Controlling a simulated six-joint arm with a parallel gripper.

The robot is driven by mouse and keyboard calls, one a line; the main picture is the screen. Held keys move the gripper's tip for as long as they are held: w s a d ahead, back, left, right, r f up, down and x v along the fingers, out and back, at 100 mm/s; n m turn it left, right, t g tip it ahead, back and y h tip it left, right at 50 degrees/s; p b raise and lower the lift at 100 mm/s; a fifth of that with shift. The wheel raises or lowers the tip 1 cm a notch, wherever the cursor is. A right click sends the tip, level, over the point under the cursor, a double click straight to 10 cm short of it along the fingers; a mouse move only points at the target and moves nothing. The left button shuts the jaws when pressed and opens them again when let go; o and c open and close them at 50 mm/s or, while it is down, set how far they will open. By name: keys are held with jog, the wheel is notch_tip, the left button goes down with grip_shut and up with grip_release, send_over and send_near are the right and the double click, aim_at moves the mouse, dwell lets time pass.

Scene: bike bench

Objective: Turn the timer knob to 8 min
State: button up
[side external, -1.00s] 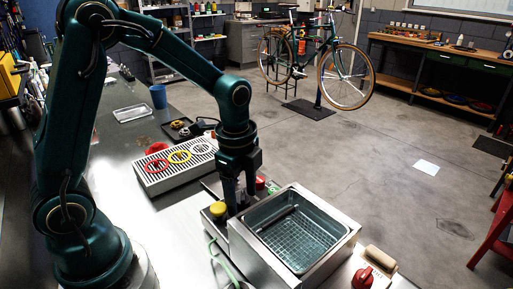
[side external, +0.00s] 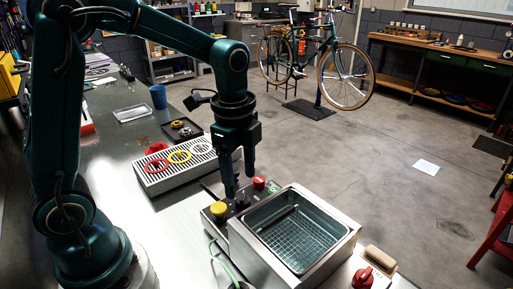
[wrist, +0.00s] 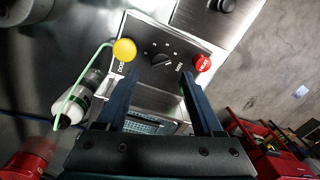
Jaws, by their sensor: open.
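The timer knob (wrist: 160,60) is a dark dial on a metal control panel (wrist: 140,35), with small marks around it. Its pointer setting is too small to read. In the side view the knob (side external: 241,199) sits between a yellow button (side external: 218,209) and a red button (side external: 259,183). The wrist view shows the same yellow button (wrist: 124,50) and red button (wrist: 202,63). My gripper (wrist: 158,75) is open and empty, its fingers on either side of the knob's line. In the side view my gripper (side external: 239,187) is just above the panel, apart from the knob.
A steel basin (side external: 297,235) with a wire basket adjoins the panel. A drip tray (side external: 175,172) with coloured rings stands behind left. A green hose (wrist: 75,85) and a bottle (wrist: 78,100) lie beside the panel. A red knob (side external: 363,278) is at the front right.

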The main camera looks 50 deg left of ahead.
aim_at(243, 194)
jog(key=n, duration=0.3)
jog(key=shift+w+a+g, duration=0.15)
jog(key=shift+w+g, duration=0.1)
jog(key=shift+g, duration=0.05)
jog(key=n, duration=0.4)
jog(key=shift+w+a+f+g+h, duration=0.1)
jog(key=shift+w+a+g+h, duration=0.1)
jog(key=shift+g+h, duration=0.15)
jog(key=shift+f, duration=0.25)
jog(key=shift+s+d+f, duration=0.1)
jog(key=shift+d+f, duration=0.05)
jog(key=shift+f, duration=2.1)
